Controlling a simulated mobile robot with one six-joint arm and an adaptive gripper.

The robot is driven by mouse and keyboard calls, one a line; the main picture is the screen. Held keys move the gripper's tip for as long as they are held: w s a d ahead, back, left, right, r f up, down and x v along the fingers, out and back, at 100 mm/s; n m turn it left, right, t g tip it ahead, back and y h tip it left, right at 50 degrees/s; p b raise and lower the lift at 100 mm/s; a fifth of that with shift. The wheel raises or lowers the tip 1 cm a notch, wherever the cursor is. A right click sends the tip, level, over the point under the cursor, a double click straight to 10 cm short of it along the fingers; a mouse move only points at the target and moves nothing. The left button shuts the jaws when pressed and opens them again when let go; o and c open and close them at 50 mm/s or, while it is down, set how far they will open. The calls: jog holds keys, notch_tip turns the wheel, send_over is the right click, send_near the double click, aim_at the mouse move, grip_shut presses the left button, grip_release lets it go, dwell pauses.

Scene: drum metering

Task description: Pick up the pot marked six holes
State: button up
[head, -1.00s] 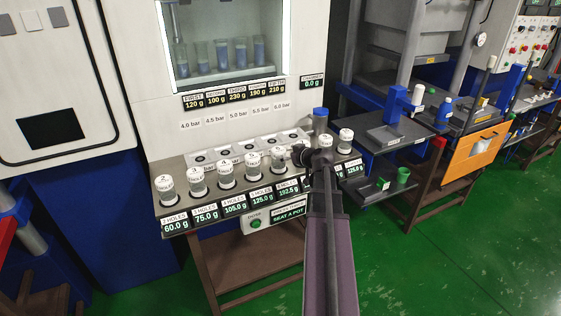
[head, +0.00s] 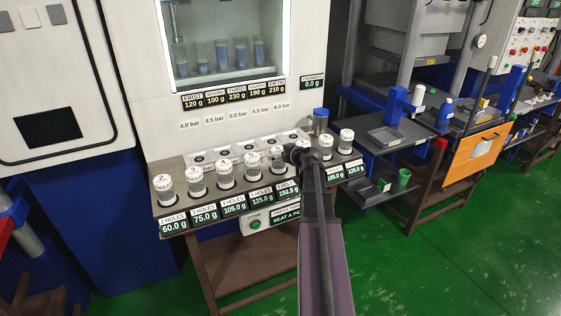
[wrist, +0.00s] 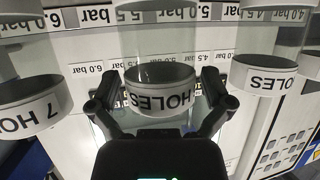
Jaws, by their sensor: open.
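A row of clear pots with white lids and bands stands along the bench front. The six-holes pot (head: 278,158) appears to be the fifth from the left, behind the 192.5 g display. In the wrist view, a pot (wrist: 160,90) sits between the two fingers of my gripper (wrist: 160,102); its band reads HOLES, with the number out of sight. The neighbouring pot at left there reads 7 HOLES (wrist: 30,112). My gripper (head: 291,153) is open at the pot; I cannot tell whether the fingers touch it.
Neighbouring pots stand close on both sides, including the one at right in the wrist view (wrist: 264,77). Weight displays (head: 233,208) line the bench edge. A blue-capped post (head: 320,120) rises behind my gripper. Pressure-marked seats lie behind the row.

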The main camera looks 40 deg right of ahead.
aim_at(279, 149)
dwell(0.3)
jog(key=c, duration=1.1)
jog(key=shift+r, duration=0.15)
notch_tip(279, 149, up, 3)
jog(key=p, duration=0.3)
jog(key=shift+r+p, duration=0.2)
jog(key=shift+p, duration=0.15)
jog(key=s+r+p, duration=0.1)
jog(key=s, duration=1.5)
jog(key=shift+a+r, duration=0.15)
jog(key=shift+a, duration=0.2)
